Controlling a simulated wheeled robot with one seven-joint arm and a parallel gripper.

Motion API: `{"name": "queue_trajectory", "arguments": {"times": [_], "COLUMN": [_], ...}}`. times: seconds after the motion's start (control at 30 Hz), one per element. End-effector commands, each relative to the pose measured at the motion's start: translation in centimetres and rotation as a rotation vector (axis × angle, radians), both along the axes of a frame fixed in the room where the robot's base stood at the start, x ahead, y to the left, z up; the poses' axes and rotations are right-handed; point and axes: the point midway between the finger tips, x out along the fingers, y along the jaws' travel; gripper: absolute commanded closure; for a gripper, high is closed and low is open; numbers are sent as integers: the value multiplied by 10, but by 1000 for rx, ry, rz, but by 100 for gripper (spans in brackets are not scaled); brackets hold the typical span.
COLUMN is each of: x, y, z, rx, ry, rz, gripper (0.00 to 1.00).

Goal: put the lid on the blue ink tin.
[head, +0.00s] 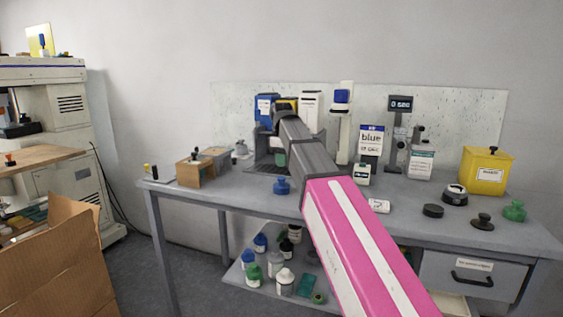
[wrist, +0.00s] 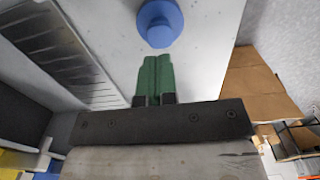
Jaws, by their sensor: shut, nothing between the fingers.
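A blue lid-like piece with a round knob (head: 282,187) sits on the grey table near its front edge, left of the middle. It also shows at the top of the wrist view (wrist: 160,22). My gripper (head: 281,160) is above it, pointing down. In the wrist view its green fingers (wrist: 155,60) are pressed together, empty, with their tips just short of the blue piece in the picture. The height gap is hard to judge. A dark round tin (head: 455,194) with a pale band stands at the right; I cannot tell whether it holds blue ink.
A black knobbed lid (head: 482,222), a green knobbed piece (head: 514,211), a flat dark disc (head: 433,210) and a yellow box (head: 486,170) are at the right. A "blue" sign (head: 370,142) stands behind. A wooden block (head: 195,172) is at the left.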

Motion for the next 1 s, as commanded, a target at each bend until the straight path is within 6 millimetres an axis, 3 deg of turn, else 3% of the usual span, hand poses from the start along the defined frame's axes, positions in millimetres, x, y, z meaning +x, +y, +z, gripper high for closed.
{"name": "queue_trajectory", "arguments": {"times": [1.0], "x": [0], "y": [0], "z": [-15], "rx": [0], "ry": [0], "rz": [0], "gripper": [100]}}
